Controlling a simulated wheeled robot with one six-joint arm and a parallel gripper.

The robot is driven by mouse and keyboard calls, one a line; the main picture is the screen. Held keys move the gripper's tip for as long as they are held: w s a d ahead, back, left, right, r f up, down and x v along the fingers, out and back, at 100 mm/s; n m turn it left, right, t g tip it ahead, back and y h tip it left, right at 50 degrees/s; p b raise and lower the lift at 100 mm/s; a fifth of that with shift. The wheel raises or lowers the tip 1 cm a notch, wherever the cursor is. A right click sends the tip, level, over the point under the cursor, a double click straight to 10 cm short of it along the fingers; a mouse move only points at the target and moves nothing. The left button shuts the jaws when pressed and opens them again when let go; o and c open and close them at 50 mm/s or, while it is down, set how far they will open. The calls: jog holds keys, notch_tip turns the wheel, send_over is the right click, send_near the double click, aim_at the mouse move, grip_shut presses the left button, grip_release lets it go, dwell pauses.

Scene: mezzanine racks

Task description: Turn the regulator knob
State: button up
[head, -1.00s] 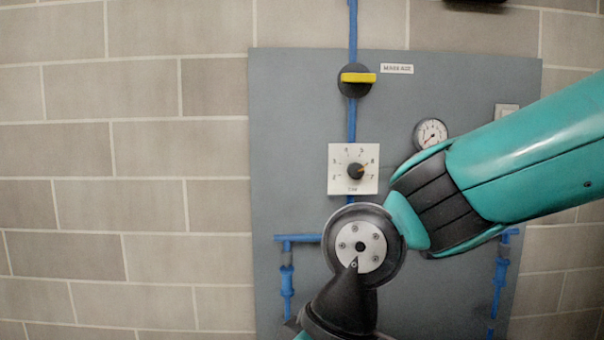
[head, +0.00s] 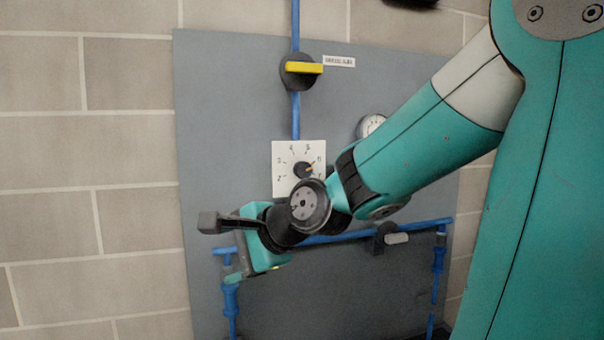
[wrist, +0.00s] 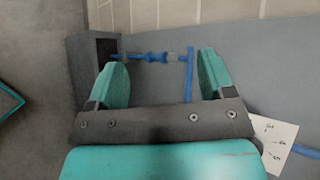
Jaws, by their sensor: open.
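The regulator knob (head: 303,170) is a small black knob with an orange pointer mark on a square white numbered plate (head: 285,185). In the head view the mark points right and slightly up. My wrist covers the plate's lower right part. My gripper (head: 243,262) is below and left of the plate, apart from the knob. In the wrist view my gripper (wrist: 163,78) has its two teal fingers spread with nothing held between them. A corner of the white plate (wrist: 277,147) shows at the right there; the knob is out of that view.
The grey panel (head: 225,120) carries a black valve with a yellow handle (head: 303,68) above the plate. A gauge (head: 371,125) is partly behind my arm. Blue pipes with a fitting (head: 231,297) run lower down, close to my gripper. Brick wall lies left.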

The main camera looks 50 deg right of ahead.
jog(key=d+r+m+t+h, duration=0.4)
jog(key=d+m+h, duration=0.1)
jog(key=d+m, duration=0.65)
jog(key=m+h, duration=0.7)
jog(key=m, duration=0.3)
send_near(305, 168)
jog(key=shift+t, duration=0.3)
jog(key=p+x, duration=0.4)
jog(key=p, duration=0.6)
jog(key=p+x, duration=0.5)
jog(key=p, duration=0.5)
jog(key=shift+w+d+f, duration=0.2)
jog(key=shift+w, duration=0.05)
jog(key=shift+w+d+f+p, duration=0.3)
jog(key=shift+w+d+p, duration=0.15)
jog(key=shift+w, duration=0.25)
jog(key=c, duration=0.9)
